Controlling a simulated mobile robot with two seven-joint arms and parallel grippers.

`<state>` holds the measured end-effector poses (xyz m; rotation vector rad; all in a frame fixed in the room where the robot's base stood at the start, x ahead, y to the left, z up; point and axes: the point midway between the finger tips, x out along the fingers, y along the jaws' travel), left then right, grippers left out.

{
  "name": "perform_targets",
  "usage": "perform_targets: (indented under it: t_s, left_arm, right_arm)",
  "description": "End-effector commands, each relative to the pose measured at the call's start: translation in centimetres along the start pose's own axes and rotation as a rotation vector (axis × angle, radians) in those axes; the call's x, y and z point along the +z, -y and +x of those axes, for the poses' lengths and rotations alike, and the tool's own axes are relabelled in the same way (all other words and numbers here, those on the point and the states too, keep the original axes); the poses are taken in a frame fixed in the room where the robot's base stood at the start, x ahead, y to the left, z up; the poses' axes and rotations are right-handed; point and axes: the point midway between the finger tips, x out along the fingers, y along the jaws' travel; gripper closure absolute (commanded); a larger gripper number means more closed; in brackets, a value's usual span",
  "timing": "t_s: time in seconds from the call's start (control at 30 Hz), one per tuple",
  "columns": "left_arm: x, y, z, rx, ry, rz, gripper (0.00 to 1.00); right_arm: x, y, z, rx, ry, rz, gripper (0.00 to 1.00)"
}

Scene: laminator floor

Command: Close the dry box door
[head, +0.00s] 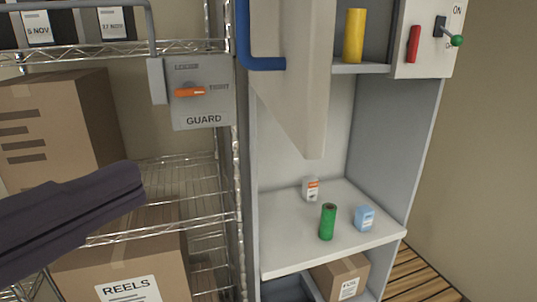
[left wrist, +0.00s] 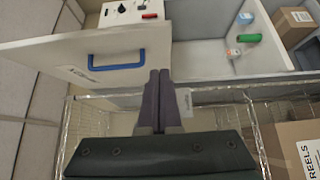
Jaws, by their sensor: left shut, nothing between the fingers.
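The dry box door (head: 296,85) is a pale panel standing open at the upper middle of the head view, with a blue handle (head: 262,62) on its left. In the left wrist view the door (left wrist: 40,52) reaches across the left, with its blue handle (left wrist: 117,65). The white-grey cabinet (head: 385,130) behind it has an open front. My left gripper (head: 142,184) has dark fingers, shut and empty, left of the door and apart from it in the head view. In the left wrist view its fingertips (left wrist: 159,72) overlap the door's right end; contact cannot be told.
A wire rack (head: 180,212) with cartons fills the left. A GUARD switch box (head: 202,105) hangs between rack and cabinet.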

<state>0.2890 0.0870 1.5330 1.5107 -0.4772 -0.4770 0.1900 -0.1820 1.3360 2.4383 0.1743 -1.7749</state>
Motion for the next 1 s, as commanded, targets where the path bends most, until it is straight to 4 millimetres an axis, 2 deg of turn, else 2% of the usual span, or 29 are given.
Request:
perform_targets:
  t_s: [0.17,0.53,0.7,1.0]
  left_arm:
    - [-0.1,-0.3,2.4,0.006,-0.001,0.003,1.0]
    - [0.0,-0.1,9.8,0.004,0.0,0.006,1.0]
    - [1.9,0.0,11.4,0.0,0.001,0.003,1.0]
    - [2.9,-0.1,12.3,-0.003,0.0,0.007,1.0]
  right_arm:
    - [0.0,-0.1,0.0,0.001,-0.001,-0.001,0.0]
    - [0.2,-0.2,0.6,0.005,-0.001,-0.005,0.0]
    - [0.3,-0.2,0.8,0.006,0.0,-0.006,0.0]
    - [0.3,-0.2,0.9,0.006,0.0,-0.006,0.0]
